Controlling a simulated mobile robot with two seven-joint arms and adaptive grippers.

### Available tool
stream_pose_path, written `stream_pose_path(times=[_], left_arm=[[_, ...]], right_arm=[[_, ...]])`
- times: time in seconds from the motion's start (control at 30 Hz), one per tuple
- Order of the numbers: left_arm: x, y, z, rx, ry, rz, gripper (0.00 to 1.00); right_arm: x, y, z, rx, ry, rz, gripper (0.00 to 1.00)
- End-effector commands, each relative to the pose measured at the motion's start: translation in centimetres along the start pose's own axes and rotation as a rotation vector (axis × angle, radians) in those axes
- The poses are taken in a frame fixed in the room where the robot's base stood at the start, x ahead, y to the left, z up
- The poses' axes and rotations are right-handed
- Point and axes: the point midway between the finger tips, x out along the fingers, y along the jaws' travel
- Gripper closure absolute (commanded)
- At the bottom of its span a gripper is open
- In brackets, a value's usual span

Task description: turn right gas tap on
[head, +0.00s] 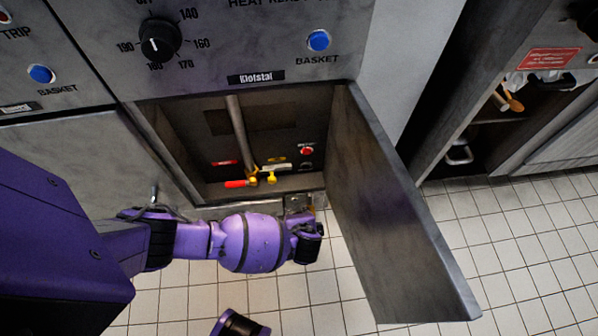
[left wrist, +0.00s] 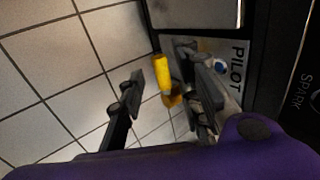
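My left gripper (head: 308,236) is at the foot of the open fryer cabinet, below its sill. In the left wrist view, the gripper (left wrist: 165,98) has its two dark fingers spread apart. A yellow tap handle (left wrist: 162,74) shows in the gap between them, closer to the right finger. It stands beside a metal panel marked PILOT (left wrist: 238,70). I cannot tell whether a finger touches it. In the head view, only a bit of yellow (head: 312,212) shows beside the gripper; the rest is hidden.
The cabinet door (head: 395,215) hangs open to the right of the gripper. Inside the cabinet are a red lever (head: 236,184), a small yellow fitting (head: 271,178) and a red button (head: 307,151). A temperature dial (head: 160,42) is above.

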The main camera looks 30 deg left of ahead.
Motion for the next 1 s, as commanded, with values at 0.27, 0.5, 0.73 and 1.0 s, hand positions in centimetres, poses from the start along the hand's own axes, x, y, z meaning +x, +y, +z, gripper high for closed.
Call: stream_pose_path(times=[0.27,0.5,0.73,1.0], left_arm=[[0.85,-0.07,-0.01,-0.001,0.000,0.000,0.68],[0.82,-0.06,0.00,-0.001,0.000,0.000,0.86],[0.81,0.01,0.00,-0.001,0.001,0.001,1.00],[0.64,-0.06,-0.19,0.008,-0.015,0.001,1.00]], right_arm=[[0.55,-0.28,-0.64,-0.006,0.009,-0.008,1.00],[0.60,-0.29,-0.49,-0.006,0.006,-0.008,1.00],[0.60,-0.29,-0.40,-0.004,0.005,-0.007,1.00],[0.12,-0.19,-0.27,-0.002,0.003,-0.005,1.00]])
